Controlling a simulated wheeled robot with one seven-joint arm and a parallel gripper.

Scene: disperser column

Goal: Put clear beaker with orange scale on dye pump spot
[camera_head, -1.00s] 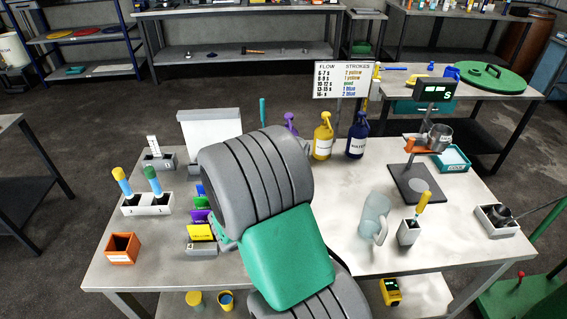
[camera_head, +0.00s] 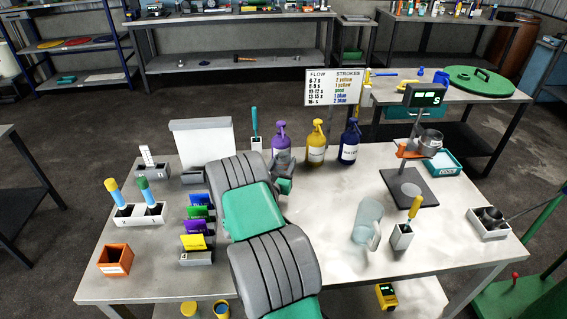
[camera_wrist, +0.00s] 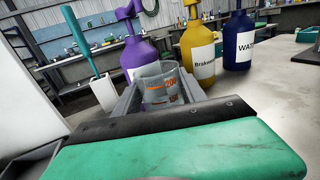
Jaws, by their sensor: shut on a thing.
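The clear beaker with the orange scale (camera_wrist: 158,86) shows in the wrist view, upright between the fingers of my gripper (camera_wrist: 160,98), which is shut on it. In the head view my gripper (camera_head: 284,162) is at the back of the table, in front of the purple pump bottle (camera_head: 281,142); I cannot make out the beaker clearly there. The purple bottle (camera_wrist: 137,54) stands close behind the beaker in the wrist view. A yellow pump bottle (camera_head: 316,147) and a blue one (camera_head: 349,146) stand to its right. No marked spot is visible under the beaker.
A frosted jug (camera_head: 367,218) stands right of my arm, beside a holder with a yellow-handled tool (camera_head: 402,236). A stand with a dark base (camera_head: 408,188) is further right. A teal-handled tool (camera_head: 255,128) stands left of the purple bottle. Table space before the yellow and blue bottles is clear.

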